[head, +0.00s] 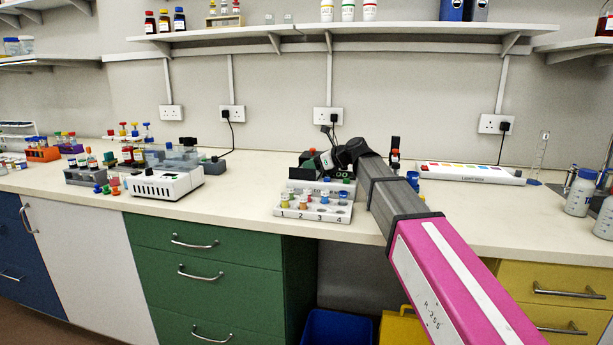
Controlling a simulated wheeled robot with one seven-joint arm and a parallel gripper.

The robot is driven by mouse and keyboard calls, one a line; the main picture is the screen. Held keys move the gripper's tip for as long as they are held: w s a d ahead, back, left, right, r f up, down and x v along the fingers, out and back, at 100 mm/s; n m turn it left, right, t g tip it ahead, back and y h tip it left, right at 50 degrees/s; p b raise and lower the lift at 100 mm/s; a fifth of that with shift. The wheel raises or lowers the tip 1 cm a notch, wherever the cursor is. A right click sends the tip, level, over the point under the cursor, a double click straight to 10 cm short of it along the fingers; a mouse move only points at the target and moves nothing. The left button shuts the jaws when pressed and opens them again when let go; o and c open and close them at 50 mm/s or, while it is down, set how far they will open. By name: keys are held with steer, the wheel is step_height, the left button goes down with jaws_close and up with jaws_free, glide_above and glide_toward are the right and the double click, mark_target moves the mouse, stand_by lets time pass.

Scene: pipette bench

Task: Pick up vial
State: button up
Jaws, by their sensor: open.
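Several small vials with coloured caps stand in a white numbered rack (313,213) near the front edge of the bench. One of them is a blue-capped vial (343,197) at the rack's right end. The frame does not show which vial is meant. My gripper (318,162) is open, above and just behind the rack, over a grey device with a dark top (321,186). Its fingers are small and partly merge with the dark things behind, so I cannot tell whether anything is between them. My arm hides the bench to the right of the rack.
A white instrument (165,187) and crowded vial racks stand to the left. The bench (240,200) is clear between the instrument and the numbered rack.

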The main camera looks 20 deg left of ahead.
steer(key=shift+a+f, duration=0.1)
steer(key=shift+a, duration=0.2)
steer(key=c, duration=0.8)
